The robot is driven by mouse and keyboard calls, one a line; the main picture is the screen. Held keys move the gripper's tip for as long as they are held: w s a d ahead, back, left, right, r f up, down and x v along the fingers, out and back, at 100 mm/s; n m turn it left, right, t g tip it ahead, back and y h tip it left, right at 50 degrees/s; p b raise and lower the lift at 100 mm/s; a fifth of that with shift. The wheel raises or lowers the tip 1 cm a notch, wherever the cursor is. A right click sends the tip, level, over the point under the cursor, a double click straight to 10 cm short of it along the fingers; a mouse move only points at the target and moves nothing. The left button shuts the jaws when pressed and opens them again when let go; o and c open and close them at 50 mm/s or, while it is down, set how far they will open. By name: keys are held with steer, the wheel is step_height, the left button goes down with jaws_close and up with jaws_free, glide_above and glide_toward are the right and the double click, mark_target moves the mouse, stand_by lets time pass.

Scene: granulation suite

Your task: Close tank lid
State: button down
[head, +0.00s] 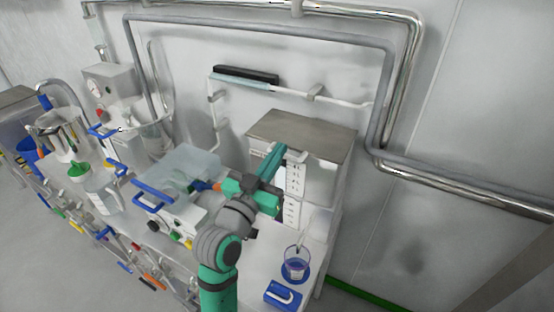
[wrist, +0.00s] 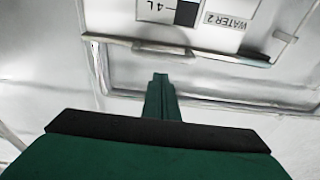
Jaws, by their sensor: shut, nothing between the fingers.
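My gripper (head: 276,152) is shut and empty, its teal fingers raised in front of the steel-topped box. In the wrist view the narrow green fingers (wrist: 160,82) point toward a pale surface. A clear, boxy tank or cover (head: 185,163) sits left of my gripper, with a blue handle (head: 153,197) at its front. I cannot tell which part is the tank lid or how far it is open. Contact is unclear.
The steel-topped box (head: 305,130) stands close behind my gripper. A glass beaker (head: 296,265) and a blue item (head: 283,295) stand near the bench's right end. Pipes run along the wall.

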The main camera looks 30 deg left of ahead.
steer(key=s+f, duration=0.3)
steer(key=s, duration=0.6)
steer(key=s+d+f+n+g+y, duration=0.25)
steer(key=d+f, duration=0.55)
steer(key=f, duration=0.4)
steer(key=s+d+f+n+g+y, duration=0.15)
steer(key=s+d+f+n, duration=0.25)
steer(key=d+f, duration=0.6)
steer(key=s+d+f+m+h, duration=0.1)
steer(key=s+d+f+m, duration=0.1)
steer(key=s, duration=0.5)
steer(key=s+d+f+m+h, duration=0.1)
steer(key=s+d+f+m, duration=0.1)
steer(key=s, duration=0.5)
steer(key=s+d+f+m+h, duration=0.2)
steer(key=s+d+f, duration=0.1)
steer(key=s, duration=0.5)
steer(key=shift+d+g, duration=0.4)
steer(key=shift+d, duration=0.05)
steer(key=shift+w+m, duration=0.1)
steer(key=shift+m, duration=0.15)
